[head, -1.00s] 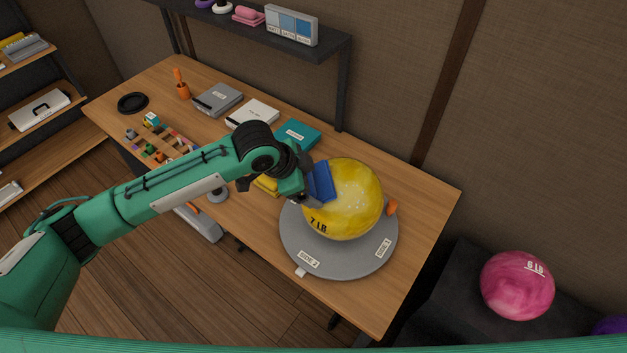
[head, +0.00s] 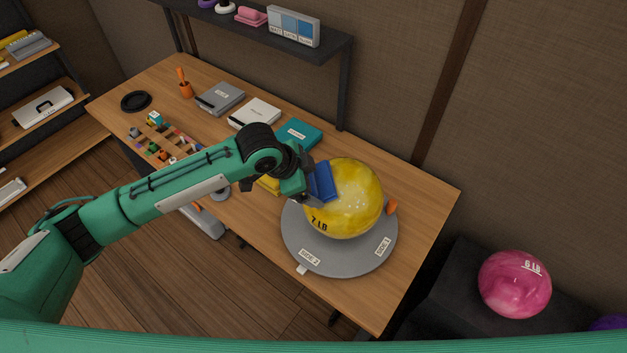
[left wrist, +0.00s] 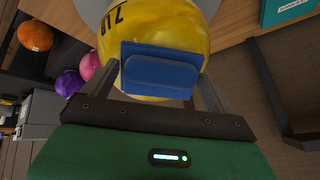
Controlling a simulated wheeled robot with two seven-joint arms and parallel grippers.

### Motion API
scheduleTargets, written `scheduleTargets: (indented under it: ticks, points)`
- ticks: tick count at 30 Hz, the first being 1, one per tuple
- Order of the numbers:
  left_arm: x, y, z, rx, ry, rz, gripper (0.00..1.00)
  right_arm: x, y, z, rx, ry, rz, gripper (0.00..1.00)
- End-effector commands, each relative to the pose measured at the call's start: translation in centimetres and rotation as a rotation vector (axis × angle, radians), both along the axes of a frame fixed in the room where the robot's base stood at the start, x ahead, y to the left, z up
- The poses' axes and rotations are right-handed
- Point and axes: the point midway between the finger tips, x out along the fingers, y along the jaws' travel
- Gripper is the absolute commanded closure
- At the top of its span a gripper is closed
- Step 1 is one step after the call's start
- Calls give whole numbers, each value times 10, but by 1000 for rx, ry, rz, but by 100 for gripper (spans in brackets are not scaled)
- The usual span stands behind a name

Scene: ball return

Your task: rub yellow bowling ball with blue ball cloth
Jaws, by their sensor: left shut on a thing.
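The yellow bowling ball (head: 352,205), marked 7 LB, rests on a round grey turntable (head: 342,259) with side labels, at the right end of the wooden table. The blue ball cloth (head: 321,181) lies against the ball's upper left side. My left gripper (head: 308,187) is shut on the cloth and presses close to the ball. In the left wrist view the cloth (left wrist: 160,72) sits between the fingers, with the yellow ball (left wrist: 150,22) directly behind it. The exact contact area is hidden by the cloth. My right gripper is not in view.
A pink 6 LB ball (head: 515,284) sits on a dark rack at the lower right. Teal (head: 298,134), white (head: 254,113) and grey (head: 220,97) flat boxes lie behind my arm. A dark shelf (head: 325,47) overhangs the table's back. The table's right corner is clear.

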Motion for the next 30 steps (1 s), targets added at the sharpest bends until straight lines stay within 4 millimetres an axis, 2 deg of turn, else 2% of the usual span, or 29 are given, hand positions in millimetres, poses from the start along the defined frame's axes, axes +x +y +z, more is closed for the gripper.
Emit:
scheduleTargets:
  ticks: [8,24,30]
  points:
    - [-1,3,5,3,1,1,28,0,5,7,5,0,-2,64]
    - [-15,26,50,1,0,0,28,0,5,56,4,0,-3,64]
    - [-16,28,50,1,0,0,28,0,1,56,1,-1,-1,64]
